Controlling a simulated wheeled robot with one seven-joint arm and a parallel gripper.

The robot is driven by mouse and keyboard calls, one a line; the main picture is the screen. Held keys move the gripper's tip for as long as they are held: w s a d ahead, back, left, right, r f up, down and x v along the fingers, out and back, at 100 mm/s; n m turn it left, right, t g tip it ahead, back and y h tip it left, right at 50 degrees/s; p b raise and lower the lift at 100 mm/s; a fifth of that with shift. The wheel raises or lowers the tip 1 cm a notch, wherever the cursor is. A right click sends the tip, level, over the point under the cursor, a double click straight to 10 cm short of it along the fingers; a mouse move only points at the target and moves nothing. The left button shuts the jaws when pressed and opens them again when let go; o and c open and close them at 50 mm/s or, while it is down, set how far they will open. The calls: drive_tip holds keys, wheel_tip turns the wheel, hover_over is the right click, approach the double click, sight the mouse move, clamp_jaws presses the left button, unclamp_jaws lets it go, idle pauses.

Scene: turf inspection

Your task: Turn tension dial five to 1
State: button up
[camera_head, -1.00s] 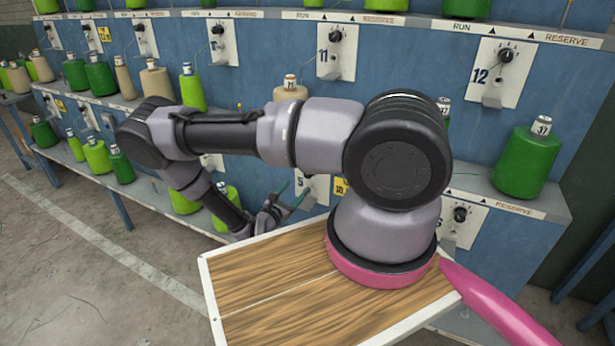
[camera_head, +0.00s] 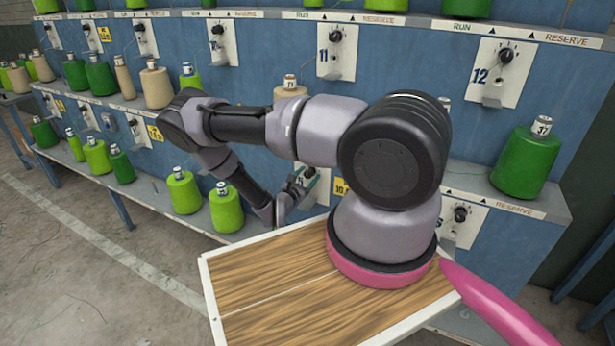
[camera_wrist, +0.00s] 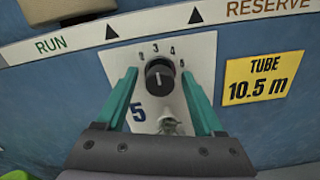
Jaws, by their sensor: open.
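Tension dial five (camera_wrist: 159,76) is a black round knob on a white plate marked with a blue 5 (camera_wrist: 138,113) in the wrist view. Small numerals arc above the knob; its white pointer line aims roughly upward, near the middle numerals. My gripper (camera_wrist: 160,82) has two teal fingers, open, one on each side of the dial with gaps between; I cannot tell whether their tips reach knob depth. In the head view my gripper (camera_head: 304,180) is at the lower shelf panel, and dial five is hidden behind it.
A metal guide (camera_wrist: 172,126) sticks out below the dial. A yellow "TUBE 10.5 m" label (camera_wrist: 258,78) is at right, and a RUN/RESERVE shelf edge (camera_wrist: 150,32) runs above. Green cones (camera_head: 225,208) stand on the lower shelf to the left.

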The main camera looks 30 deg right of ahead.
clamp_jaws()
drive_tip(key=shift+n, duration=0.4)
drive_tip(key=n, duration=1.1)
drive_tip(key=shift+n, duration=2.1)
